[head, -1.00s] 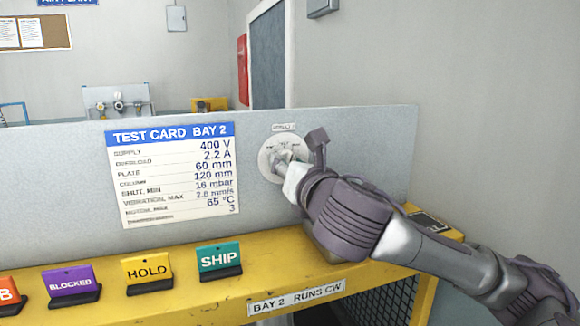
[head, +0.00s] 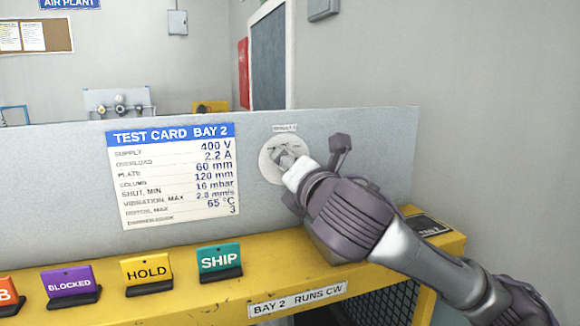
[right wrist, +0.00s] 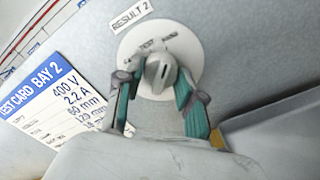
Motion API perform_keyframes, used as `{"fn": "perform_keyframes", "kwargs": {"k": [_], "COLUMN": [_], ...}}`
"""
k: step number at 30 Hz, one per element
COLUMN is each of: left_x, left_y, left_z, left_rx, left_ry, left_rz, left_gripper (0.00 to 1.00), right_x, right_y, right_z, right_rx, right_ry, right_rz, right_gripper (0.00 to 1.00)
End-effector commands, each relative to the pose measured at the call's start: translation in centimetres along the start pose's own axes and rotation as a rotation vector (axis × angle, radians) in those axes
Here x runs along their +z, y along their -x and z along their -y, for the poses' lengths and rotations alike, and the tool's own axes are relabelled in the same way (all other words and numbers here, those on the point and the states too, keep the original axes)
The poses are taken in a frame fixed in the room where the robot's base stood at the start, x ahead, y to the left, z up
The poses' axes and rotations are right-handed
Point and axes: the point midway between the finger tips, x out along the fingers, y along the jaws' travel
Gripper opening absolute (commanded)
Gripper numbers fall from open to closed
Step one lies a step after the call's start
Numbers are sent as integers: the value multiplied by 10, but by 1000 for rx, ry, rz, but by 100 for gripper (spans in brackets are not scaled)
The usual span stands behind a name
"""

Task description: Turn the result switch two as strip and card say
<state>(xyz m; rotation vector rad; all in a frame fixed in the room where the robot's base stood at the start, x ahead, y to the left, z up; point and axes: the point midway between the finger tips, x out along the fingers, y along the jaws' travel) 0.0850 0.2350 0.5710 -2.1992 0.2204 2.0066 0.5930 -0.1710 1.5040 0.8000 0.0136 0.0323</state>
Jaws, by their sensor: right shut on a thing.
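The result switch two is a round pale dial (head: 271,168) on the grey panel, with a "RESULT 2" label above it. In the right wrist view its grey knob (right wrist: 159,70) has a light line tilted slightly off vertical. Of the dial words I read only "TEST" at the top. My right gripper (head: 287,158) is at the dial, shut on the knob; its teal-padded fingers (right wrist: 158,96) lie on either side. The test card Bay 2 (head: 172,175) hangs to the left and lists supply, overload, plate and other values. My left gripper is out of view.
A yellow bench edge (head: 190,290) runs below the panel, bearing the label strip "BAY 2 RUNS CW" (head: 297,299). Signs stand on it: SHIP (head: 219,262), HOLD (head: 147,274), BLOCKED (head: 70,284) and a partly cut-off orange one (head: 8,295). A wall closes the right side.

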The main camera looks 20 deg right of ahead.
Motion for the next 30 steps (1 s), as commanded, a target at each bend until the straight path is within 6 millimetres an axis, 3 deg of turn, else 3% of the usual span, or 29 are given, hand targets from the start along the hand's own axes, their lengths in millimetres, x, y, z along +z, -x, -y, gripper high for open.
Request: {"fn": "perform_keyframes", "kwargs": {"k": [9, 10, 14, 24, 30], "left_x": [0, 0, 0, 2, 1], "left_y": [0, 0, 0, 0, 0], "left_z": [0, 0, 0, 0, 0], "left_rx": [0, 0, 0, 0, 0], "left_ry": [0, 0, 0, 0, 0], "left_rz": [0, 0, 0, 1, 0], "left_gripper": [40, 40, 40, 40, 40], "right_x": [1, 1, 1, 0, 0], "right_y": [0, 0, 0, 2, 29], "right_z": [-1, -1, -1, 0, 0], "right_rx": [2, 2, 1, 1, 3], "right_ry": [-3, -3, -2, -1, 1], "right_rz": [3, 3, 2, 1, 0], "right_gripper": [3, 41, 63, 63, 63]}}
